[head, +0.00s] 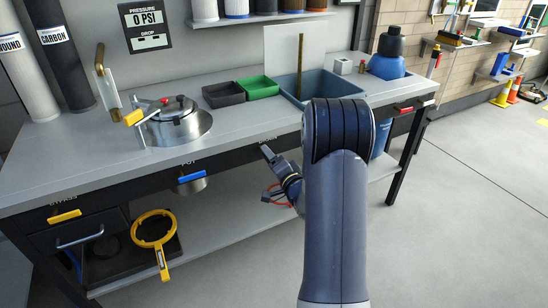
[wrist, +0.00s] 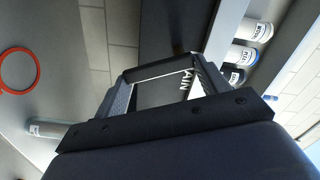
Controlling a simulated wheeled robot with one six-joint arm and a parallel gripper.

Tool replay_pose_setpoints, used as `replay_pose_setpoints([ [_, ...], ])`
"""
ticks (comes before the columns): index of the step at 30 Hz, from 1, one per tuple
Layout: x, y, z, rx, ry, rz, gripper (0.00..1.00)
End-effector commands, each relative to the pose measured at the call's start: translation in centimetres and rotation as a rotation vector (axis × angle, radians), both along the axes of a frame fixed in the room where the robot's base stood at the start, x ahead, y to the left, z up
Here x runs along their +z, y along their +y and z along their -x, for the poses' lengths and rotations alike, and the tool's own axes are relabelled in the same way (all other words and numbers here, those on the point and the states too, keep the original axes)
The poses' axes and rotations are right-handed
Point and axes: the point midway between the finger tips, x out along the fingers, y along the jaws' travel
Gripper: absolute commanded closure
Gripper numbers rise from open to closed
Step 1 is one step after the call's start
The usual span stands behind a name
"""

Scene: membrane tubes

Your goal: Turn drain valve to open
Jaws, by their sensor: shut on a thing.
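The drain valve sits at the bench's front edge, under a small white label (head: 267,138) in the head view. Part of the lettering, "AIN", also shows in the wrist view (wrist: 187,80). My gripper (head: 267,151) is at the front edge just below that label, its fingertips against the valve spot. In the wrist view my gripper (wrist: 160,68) has its fingers brought together at the tips, shut on the drain valve handle. The handle is mostly hidden by the fingers, so its angle cannot be told.
A blue handle (head: 192,175) is left of my gripper and a red handle (head: 404,108) right. A yellow handle (head: 65,216) is far left. A pot (head: 178,122) and a blue-grey sink (head: 325,88) are on the bench. A red ring (wrist: 18,70) lies below.

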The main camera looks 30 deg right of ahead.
Motion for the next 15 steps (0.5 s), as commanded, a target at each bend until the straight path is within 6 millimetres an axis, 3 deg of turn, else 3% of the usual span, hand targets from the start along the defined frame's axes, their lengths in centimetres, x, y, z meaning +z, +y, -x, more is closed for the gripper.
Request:
replay_pose_setpoints([
  [15, -0.56, 0.84, 0.05, -0.001, 0.014, -0.368, 0.53],
])
